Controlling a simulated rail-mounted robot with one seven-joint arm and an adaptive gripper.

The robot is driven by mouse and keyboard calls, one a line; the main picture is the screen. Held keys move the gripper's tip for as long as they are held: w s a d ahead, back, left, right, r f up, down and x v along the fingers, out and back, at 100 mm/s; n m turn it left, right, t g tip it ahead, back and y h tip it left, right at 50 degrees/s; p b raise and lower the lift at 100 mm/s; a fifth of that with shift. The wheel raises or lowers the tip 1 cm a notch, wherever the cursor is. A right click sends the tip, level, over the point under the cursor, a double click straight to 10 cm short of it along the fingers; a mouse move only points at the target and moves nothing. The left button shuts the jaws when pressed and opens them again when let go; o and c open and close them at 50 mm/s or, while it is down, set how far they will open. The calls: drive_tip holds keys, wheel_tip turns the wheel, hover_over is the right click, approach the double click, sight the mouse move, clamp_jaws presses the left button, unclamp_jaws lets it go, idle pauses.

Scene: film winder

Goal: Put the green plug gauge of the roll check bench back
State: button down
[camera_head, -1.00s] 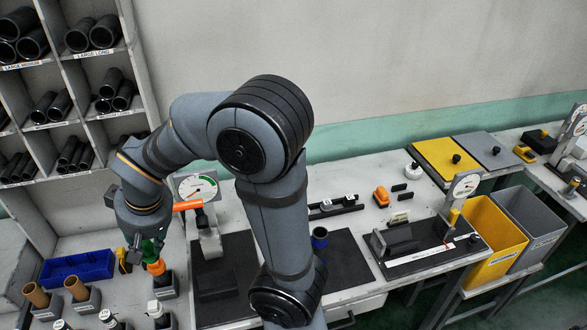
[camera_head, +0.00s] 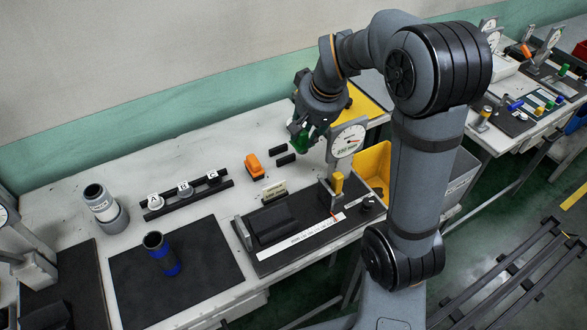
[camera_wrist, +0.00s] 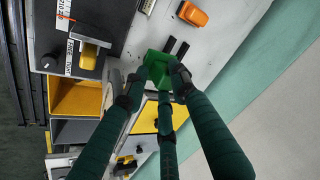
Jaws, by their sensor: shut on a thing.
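My gripper (camera_head: 307,139) hangs over the back right of the near bench, to the left of the dial gauge. It is shut on the green plug gauge (camera_head: 299,142), which is largely hidden by the fingers in the head view. In the wrist view, my gripper's dark fingers (camera_wrist: 158,82) close around the green block-like body of the plug gauge (camera_wrist: 155,66). The gauge is clear of the bench there. More small green pieces (camera_head: 563,70) stand on the far right bench, too small to make out.
The dial gauge (camera_head: 347,140) stands close to my gripper. An orange piece (camera_head: 254,166) and black strips (camera_head: 285,159) lie left of it. A yellow bin (camera_head: 370,163) is to its right.

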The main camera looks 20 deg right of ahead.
drive_tip(key=shift+w+d+f+b, duration=0.25)
drive_tip(key=shift+w+d+f, duration=0.1)
drive_tip(key=shift+f, duration=0.25)
drive_tip(key=shift+w+d+f+b, duration=0.2)
drive_tip(key=shift+d+f+b, duration=0.1)
drive_tip(key=shift+f, duration=0.3)
drive_tip(key=shift+w+d+f, duration=0.1)
drive_tip(key=shift+w+f, duration=0.05)
drive_tip(key=shift+w, duration=0.15)
drive_tip(key=shift+m, duration=0.3)
drive_tip(key=shift+w+a+f+p, duration=0.7)
drive_tip(key=shift+w+f+p, duration=0.05)
drive_tip(key=shift+w+f, duration=1.1)
drive_tip(key=shift+w+a+f+p, duration=0.65)
drive_tip(key=shift+w+f+p, duration=0.15)
drive_tip(key=shift+w+f, duration=0.95)
drive_tip(key=shift+w+a+f+p, duration=0.75)
drive_tip(key=shift+w+f, duration=1)
drive_tip(key=shift+w, duration=0.15)
drive_tip(key=c, duration=1.4)
unclamp_jaws()
drive_tip(key=shift+s, duration=0.1)
drive_tip(key=shift+r, duration=0.1)
drive_tip(key=b+v, duration=0.1)
drive_tip(key=v, duration=1)
drive_tip(key=shift+s+r+b, duration=0.3)
drive_tip(key=shift+d, duration=0.15)
